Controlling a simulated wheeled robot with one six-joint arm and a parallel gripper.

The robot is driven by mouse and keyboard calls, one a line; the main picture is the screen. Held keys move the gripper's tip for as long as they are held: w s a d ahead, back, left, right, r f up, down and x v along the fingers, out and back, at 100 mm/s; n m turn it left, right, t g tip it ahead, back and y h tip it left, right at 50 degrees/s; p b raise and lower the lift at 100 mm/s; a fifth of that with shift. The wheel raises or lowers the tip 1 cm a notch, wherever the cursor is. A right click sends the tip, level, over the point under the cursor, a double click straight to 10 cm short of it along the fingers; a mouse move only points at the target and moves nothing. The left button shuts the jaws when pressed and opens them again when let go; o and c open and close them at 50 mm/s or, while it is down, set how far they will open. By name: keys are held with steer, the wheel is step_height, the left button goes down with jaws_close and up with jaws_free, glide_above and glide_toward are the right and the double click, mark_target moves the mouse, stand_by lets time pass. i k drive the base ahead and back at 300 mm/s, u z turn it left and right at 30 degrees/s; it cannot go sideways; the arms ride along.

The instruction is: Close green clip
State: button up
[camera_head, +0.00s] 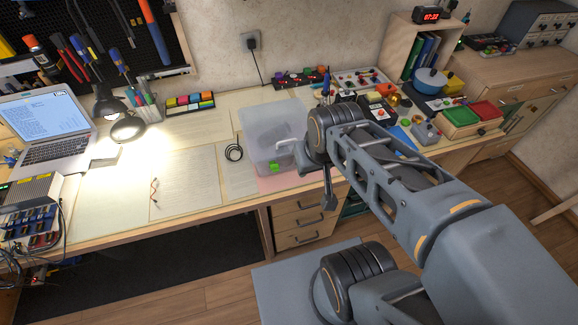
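A small green piece (274,166), which looks like the green clip, is at the lower front of a translucent plastic box (262,118). The box stands near the front edge of the desk, left of my arm. Whether the clip is open or shut is too small to tell. A whitish curved piece shows just right of the clip. My gripper (328,193) seems to be the dark narrow part below my arm's front joint, to the right of the box and apart from the clip. Its fingers are mostly hidden, so their opening cannot be seen.
A lit lamp (128,128) and a laptop (45,130) stand further left. Small gadgets, a blue pot (431,80) and red and green trays crowd the right. Drawers (303,220) are under the desk.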

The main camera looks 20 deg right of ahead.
mark_target(273, 166)
steer(key=z, duration=1.4)
steer(key=k, duration=1)
steer(key=u, duration=1.7)
steer(key=i, duration=0.5)
